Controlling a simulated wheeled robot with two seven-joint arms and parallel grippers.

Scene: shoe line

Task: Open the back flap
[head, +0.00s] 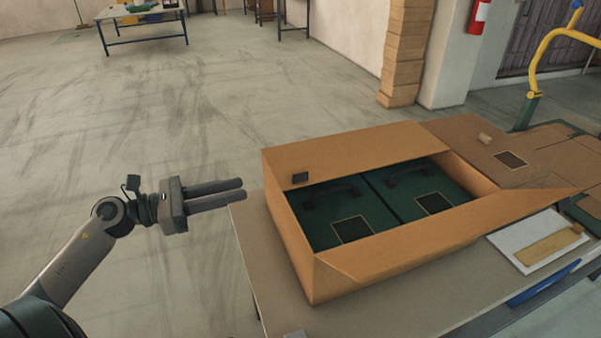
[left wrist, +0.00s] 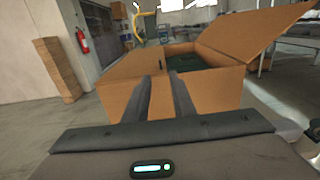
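A brown cardboard box (head: 300,265) stands on a table. Its back flap (head: 350,148) lies nearly flat over the far part of the opening. A small dark tab (head: 300,177) is at that flap's near left corner. In the left wrist view the back flap (left wrist: 130,66) is at the left, and the front flap (left wrist: 262,35) stands raised and tilted outward. Two dark green items (head: 345,200) with handles lie inside, partly covered. My left gripper (head: 243,188) is left of the box, apart from it; its fingers are parallel, with an empty gap between them. My right gripper is out of view.
The grey table (head: 250,245) has a free strip left of the box. A brown panel (head: 500,160) with a dark patch extends right of the box. A white sheet with a tan piece (head: 550,245) lies at the right. A yellow rail (head: 545,45) rises behind.

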